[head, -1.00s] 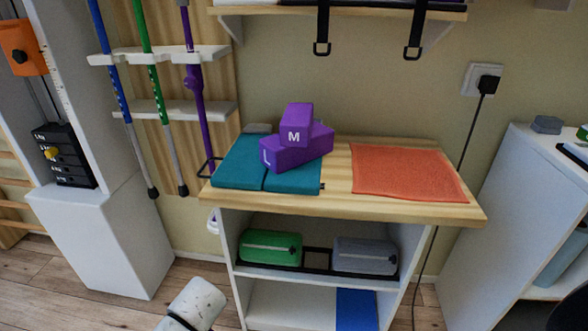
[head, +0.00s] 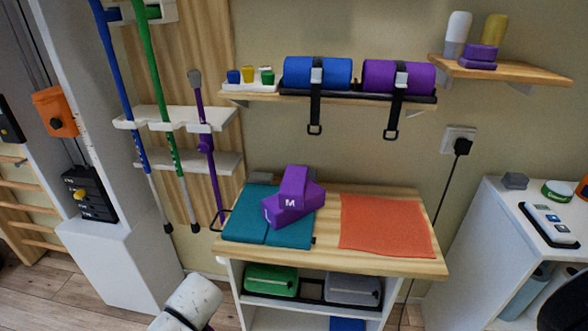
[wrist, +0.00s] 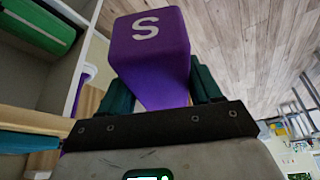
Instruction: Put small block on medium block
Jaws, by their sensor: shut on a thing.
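The small block (wrist: 148,45), purple with a white S, sits between the dark teal fingers of my gripper (wrist: 160,82) in the wrist view. My gripper is shut on it. The medium block (head: 294,184), purple with a white M, rests tilted-looking on top of the purple large block (head: 282,214) in the head view. The large block lies on a teal folded mat (head: 246,226) on the wooden table top. My gripper and the small block are not visible in the head view, so their distance from the medium block cannot be told.
An orange towel (head: 385,222) lies on the table's right. Above hangs a shelf (head: 330,98) with blue and purple rolls and dangling black straps. Coloured poles stand at left. Green (head: 271,280) and grey (head: 352,290) bundles fill the shelf below the table top.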

